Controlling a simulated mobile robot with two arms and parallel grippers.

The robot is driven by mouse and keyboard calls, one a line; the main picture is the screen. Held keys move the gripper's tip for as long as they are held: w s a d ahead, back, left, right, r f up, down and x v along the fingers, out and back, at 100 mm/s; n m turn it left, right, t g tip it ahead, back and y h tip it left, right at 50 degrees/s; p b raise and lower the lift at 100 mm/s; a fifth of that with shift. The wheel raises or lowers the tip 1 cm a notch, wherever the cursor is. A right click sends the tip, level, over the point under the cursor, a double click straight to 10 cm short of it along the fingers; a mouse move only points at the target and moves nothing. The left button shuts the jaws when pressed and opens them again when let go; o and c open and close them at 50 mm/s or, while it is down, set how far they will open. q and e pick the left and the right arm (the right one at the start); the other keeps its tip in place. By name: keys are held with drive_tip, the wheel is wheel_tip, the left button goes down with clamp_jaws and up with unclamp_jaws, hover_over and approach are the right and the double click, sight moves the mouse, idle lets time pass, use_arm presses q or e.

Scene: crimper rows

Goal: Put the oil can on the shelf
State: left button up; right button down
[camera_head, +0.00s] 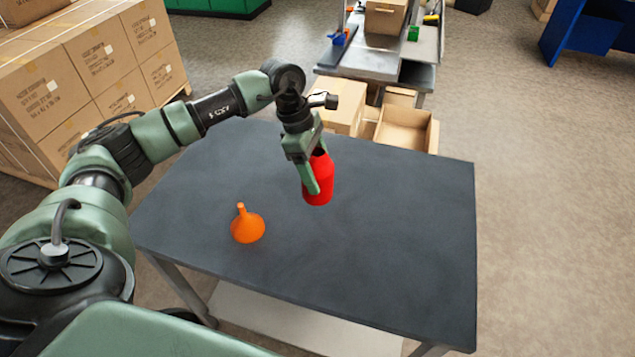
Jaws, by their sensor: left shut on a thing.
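The red can (320,183), which looks like the oil can, is upright or nearly so over the dark table top (400,230). My left gripper (316,176) is shut on it from above, and its fingers and wrist hide the can's top. I cannot tell whether the can's base touches the table. A pale shelf board (300,325) shows low under the table's front edge. My right gripper is not in view.
An orange funnel-shaped thing (248,228) stands on the table, left of the can. The table's right side is clear. Open cardboard boxes (405,130) and a grey workbench (362,62) stand behind. Stacked cartons (95,80) are at the left.

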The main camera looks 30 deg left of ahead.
use_arm(q)
drive_tip(key=shift+f, duration=2.8)
drive_tip(key=o, duration=1.7)
drive_tip(key=shift+c, duration=0.2)
